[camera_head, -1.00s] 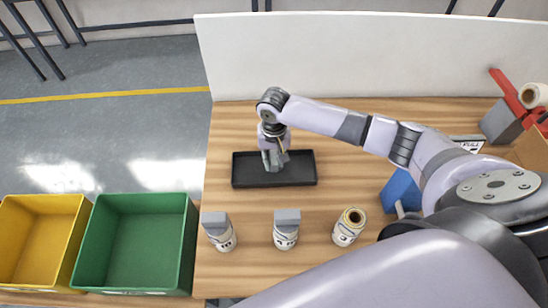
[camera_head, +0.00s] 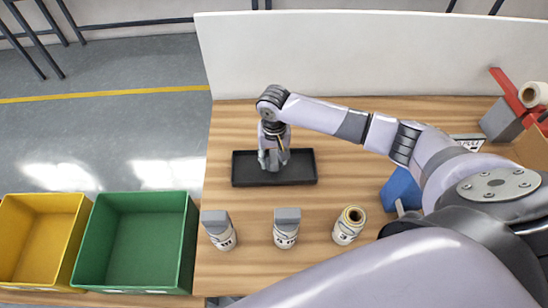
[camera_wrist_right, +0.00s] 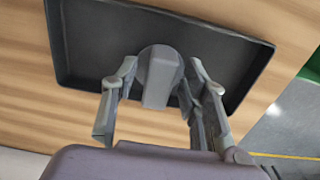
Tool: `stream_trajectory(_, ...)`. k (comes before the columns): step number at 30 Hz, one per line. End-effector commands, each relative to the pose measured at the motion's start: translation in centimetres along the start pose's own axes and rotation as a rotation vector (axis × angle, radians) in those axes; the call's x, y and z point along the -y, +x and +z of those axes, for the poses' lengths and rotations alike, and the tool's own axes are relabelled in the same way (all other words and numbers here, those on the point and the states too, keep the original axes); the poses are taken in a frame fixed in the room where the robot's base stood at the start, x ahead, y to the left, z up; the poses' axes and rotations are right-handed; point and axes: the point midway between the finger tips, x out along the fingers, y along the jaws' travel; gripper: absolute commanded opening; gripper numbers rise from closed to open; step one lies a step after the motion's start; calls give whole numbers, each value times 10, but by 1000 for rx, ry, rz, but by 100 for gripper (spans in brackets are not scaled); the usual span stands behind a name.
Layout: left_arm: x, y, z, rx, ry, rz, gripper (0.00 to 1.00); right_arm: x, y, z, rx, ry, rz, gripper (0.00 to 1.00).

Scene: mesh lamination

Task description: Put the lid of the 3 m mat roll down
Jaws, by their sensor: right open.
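My right gripper (camera_head: 273,160) is open above the black tray (camera_head: 302,172), pointing down. In the right wrist view, a grey lid (camera_wrist_right: 158,75) with a block-shaped handle appears to rest in the tray, which also shows there (camera_wrist_right: 90,40). The gripper's fingers (camera_wrist_right: 160,108) stand on both sides of the lid, apart from it. In the head view the gripper mostly hides the lid. A mat roll marked 3 (camera_head: 349,226) stands on the table at the lower right, its top uncovered with the hole showing. My left gripper is not in view.
Two rolls with grey lids, one at left (camera_head: 220,229) and one in the middle (camera_head: 286,228), stand beside the marked roll. A green bin (camera_head: 135,195) and a yellow bin (camera_head: 38,198) are at left. A white panel (camera_head: 370,55) closes the table's back.

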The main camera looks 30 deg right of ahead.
Motion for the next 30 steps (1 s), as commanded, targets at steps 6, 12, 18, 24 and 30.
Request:
stream_trajectory(6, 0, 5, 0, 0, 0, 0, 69, 1, -37, -1, -4, -1, -4, 41)
stream_trajectory(12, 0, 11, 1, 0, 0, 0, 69, 1, -80, -1, -4, -1, -5, 41)
stream_trajectory(18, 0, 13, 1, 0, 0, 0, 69, 0, -109, -1, 0, 1, -2, 41)
stream_trajectory(24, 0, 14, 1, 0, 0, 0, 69, 0, -119, 0, 0, 1, -1, 41)
stream_trajectory(30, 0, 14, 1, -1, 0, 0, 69, 0, -119, 0, 0, 1, -1, 41)
